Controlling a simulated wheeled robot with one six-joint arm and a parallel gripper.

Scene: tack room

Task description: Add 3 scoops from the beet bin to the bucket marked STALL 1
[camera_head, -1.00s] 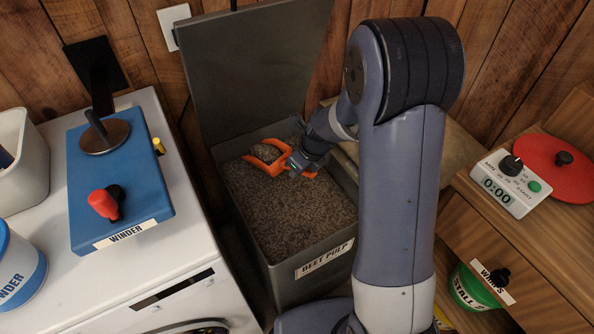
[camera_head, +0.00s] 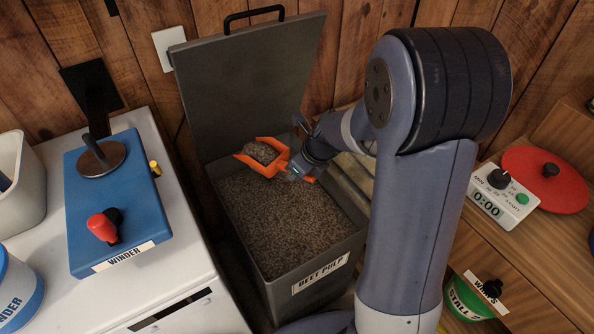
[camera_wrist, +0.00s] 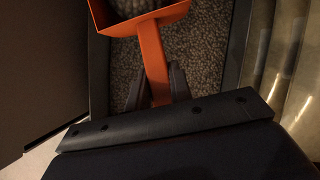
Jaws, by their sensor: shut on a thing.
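An orange scoop (camera_head: 279,151) holds a heap of grey-brown pulp and is above the pulp in the grey bin labelled BEET PULP (camera_head: 322,283), near its back. The bin's lid (camera_head: 250,75) stands open. My gripper (camera_head: 300,168) is shut on the scoop's handle; the wrist view shows the orange handle (camera_wrist: 153,62) between the dark fingers. A green bucket (camera_head: 470,298) at lower right stands under the wooden shelf; its label is partly hidden and reads "STALL" with the number cut off from clear view.
A wooden unit with a drawer marked WRAPS (camera_head: 487,290) carries a timer (camera_head: 503,197) reading 0:00 and a red lid (camera_head: 546,174). A white cabinet (camera_head: 185,262) with a blue WINDER box (camera_head: 118,205) stands left of the bin.

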